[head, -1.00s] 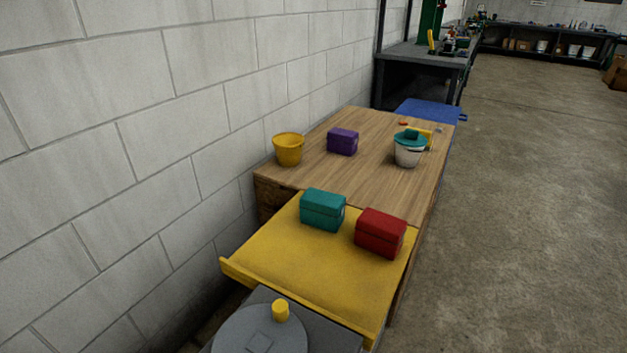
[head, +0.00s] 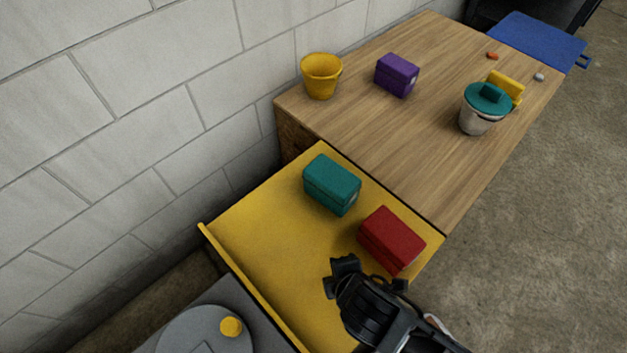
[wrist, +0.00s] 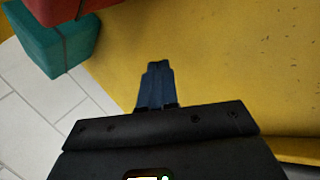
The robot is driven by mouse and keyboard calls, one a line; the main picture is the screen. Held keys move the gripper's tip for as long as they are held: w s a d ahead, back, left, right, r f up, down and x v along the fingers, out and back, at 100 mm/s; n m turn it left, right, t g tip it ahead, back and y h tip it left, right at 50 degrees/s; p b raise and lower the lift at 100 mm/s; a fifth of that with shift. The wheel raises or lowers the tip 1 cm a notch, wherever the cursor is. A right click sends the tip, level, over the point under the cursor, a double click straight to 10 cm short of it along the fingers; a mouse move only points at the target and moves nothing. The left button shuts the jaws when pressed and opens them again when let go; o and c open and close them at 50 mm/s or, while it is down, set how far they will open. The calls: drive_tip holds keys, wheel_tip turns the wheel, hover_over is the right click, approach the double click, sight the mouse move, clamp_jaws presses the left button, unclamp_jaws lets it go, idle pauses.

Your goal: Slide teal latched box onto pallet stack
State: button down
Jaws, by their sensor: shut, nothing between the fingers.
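The teal latched box (head: 332,184) rests upright on a yellow platform (head: 265,240), near its far edge beside the wooden top. It also shows at the upper left of the wrist view (wrist: 52,42). The wooden-topped stack (head: 400,140), which I take for the pallet stack, adjoins the platform's far edge. My gripper (head: 343,274) is over the platform, nearer me than the teal box and apart from it. In the wrist view its fingers (wrist: 156,86) are together and empty above the yellow surface.
A red box (head: 391,240) sits right of the teal box, close to my gripper. The wooden top holds a yellow bucket (head: 321,76), a purple box (head: 397,75) and a teal-lidded white bucket (head: 478,112). A block wall borders the left; the wood's middle is clear.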

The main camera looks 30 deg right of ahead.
drive_tip(key=w+r+n+h, duration=0.1)
drive_tip(key=w, duration=0.2)
drive_tip(key=w+a+r+n+g+h, duration=0.1)
drive_tip(key=w, duration=0.2)
drive_tip(key=w+a+r+n+g+h+p, duration=0.1)
drive_tip(key=w, duration=0.2)
drive_tip(key=shift+n, duration=0.3)
drive_tip(key=w+a+r+n+g+h+p, duration=0.15)
drive_tip(key=w+a+r+h, duration=0.35)
drive_tip(key=r, duration=0.5)
drive_tip(key=y, duration=0.1)
approach(321, 186)
drive_tip(key=shift+n+g, duration=0.45)
drive_tip(key=x, duration=0.5)
drive_tip(key=shift+w+a+f+p, duration=0.25)
drive_tip(key=shift+a+p, duration=0.05)
drive_tip(key=shift+p, duration=0.1)
drive_tip(key=shift+w+d, duration=0.15)
drive_tip(key=shift+d, duration=0.4)
drive_tip(key=shift+f, duration=0.1)
